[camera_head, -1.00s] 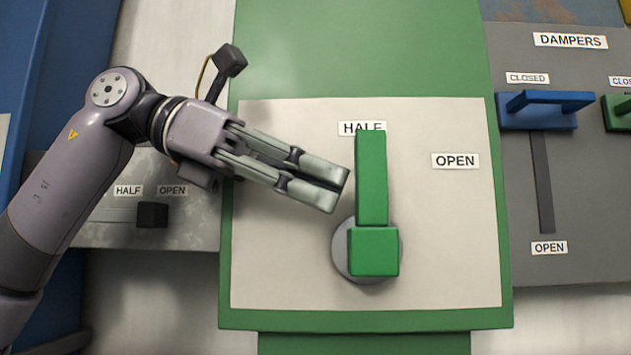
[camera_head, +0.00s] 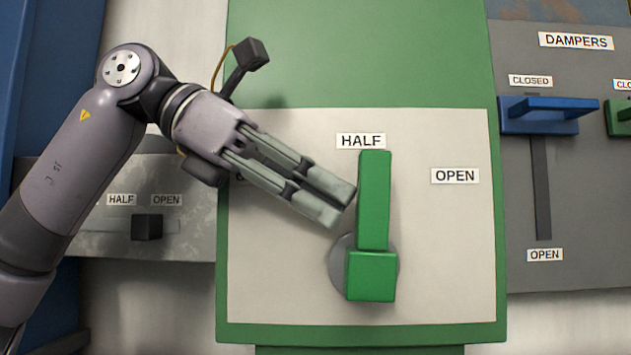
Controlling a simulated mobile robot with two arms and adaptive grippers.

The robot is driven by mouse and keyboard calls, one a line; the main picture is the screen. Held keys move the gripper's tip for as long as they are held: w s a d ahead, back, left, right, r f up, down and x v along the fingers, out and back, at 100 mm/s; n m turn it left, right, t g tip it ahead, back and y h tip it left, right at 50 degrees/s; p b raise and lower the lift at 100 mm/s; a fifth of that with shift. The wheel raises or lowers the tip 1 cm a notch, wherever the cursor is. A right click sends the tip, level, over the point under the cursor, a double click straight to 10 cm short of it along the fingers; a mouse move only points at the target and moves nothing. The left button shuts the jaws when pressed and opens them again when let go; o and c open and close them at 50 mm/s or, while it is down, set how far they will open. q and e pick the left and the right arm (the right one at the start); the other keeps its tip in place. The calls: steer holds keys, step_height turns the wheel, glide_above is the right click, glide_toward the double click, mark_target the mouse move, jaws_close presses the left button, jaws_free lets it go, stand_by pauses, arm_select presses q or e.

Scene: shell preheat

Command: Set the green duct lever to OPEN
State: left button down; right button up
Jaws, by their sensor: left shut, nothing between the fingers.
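The green duct lever (camera_head: 373,205) stands nearly upright on a round grey pivot (camera_head: 338,268) in the middle of a pale panel. Its tip is just below the HALF label (camera_head: 361,141). The OPEN label (camera_head: 455,176) is to the right of the lever, apart from it. My left gripper (camera_head: 343,207) is shut and empty, pointing down and right. Its fingertips are close to the left side of the lever; I cannot tell whether they touch it. My right gripper is not in view.
At the right, a DAMPERS panel (camera_head: 610,220) carries a blue handle (camera_head: 545,112) at CLOSED and a partly visible green handle (camera_head: 619,117). At the left, a black slider knob (camera_head: 147,227) sits below HALF and OPEN labels. The panel right of the lever is clear.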

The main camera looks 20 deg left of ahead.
mark_target(358, 180)
arm_select(q)
steer(key=shift+w+d+r+y+p, duration=0.25)
steer(key=shift+d+r+y+p, duration=0.45)
steer(key=shift+p, duration=1.2)
steer(key=shift+w+d+f+p, duration=0.15)
steer(key=shift+d+p, duration=0.2)
steer(key=shift+d, duration=0.2)
steer(key=shift+w+d+r+p, duration=0.15)
steer(key=shift+d+p, duration=0.2)
steer(key=shift+d, duration=0.2)
steer(key=shift+w+d+f, duration=0.2)
steer(key=shift+d, duration=0.5)
steer(key=shift+d+p, duration=0.1)
steer(key=shift+p, duration=0.2)
